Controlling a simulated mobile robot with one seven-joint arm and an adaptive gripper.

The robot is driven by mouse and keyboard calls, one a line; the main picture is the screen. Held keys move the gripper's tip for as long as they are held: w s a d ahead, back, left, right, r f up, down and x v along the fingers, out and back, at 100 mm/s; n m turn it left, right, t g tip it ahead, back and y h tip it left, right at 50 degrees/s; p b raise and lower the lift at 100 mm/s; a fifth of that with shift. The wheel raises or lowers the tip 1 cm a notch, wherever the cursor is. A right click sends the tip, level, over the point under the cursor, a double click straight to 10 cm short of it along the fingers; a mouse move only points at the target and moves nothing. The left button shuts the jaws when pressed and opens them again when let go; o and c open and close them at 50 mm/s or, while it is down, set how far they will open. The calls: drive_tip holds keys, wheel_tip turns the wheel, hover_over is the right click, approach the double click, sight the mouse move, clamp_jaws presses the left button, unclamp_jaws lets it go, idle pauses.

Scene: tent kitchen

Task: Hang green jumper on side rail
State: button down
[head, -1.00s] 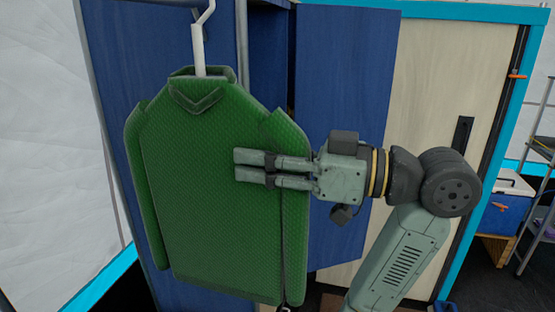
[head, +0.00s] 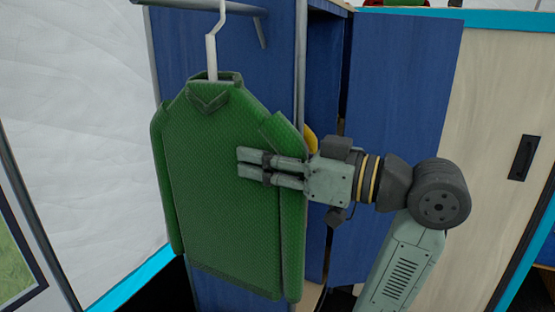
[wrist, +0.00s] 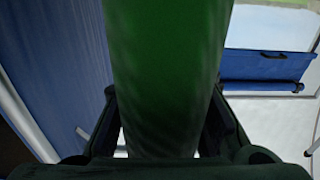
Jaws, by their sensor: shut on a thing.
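The green jumper (head: 215,190) hangs upright on a pale hanger (head: 212,50) whose hook rises from the collar. My gripper (head: 262,168) is shut on the jumper at its right side, with the fingers lying across the front in the head view. In the wrist view the green cloth (wrist: 167,75) fills the middle between my fingers. The side rail (head: 205,6) shows at the top of the head view, on the blue cabinet's side. The hanger's hook tip is near the rail at the top edge; I cannot tell whether they touch.
The blue cabinet (head: 275,75) stands right behind the jumper. Its blue door (head: 400,130) is open to the right, beside a pale wood panel (head: 500,90). The white tent wall (head: 70,110) is at the left. A yellow thing (head: 311,138) shows partly behind the jumper.

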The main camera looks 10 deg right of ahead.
drive_tip(key=shift+f+b, duration=1.6)
drive_tip(key=shift+f, duration=0.2)
drive_tip(key=c, duration=1.2)
unclamp_jaws()
drive_tip(key=v, duration=1.2)
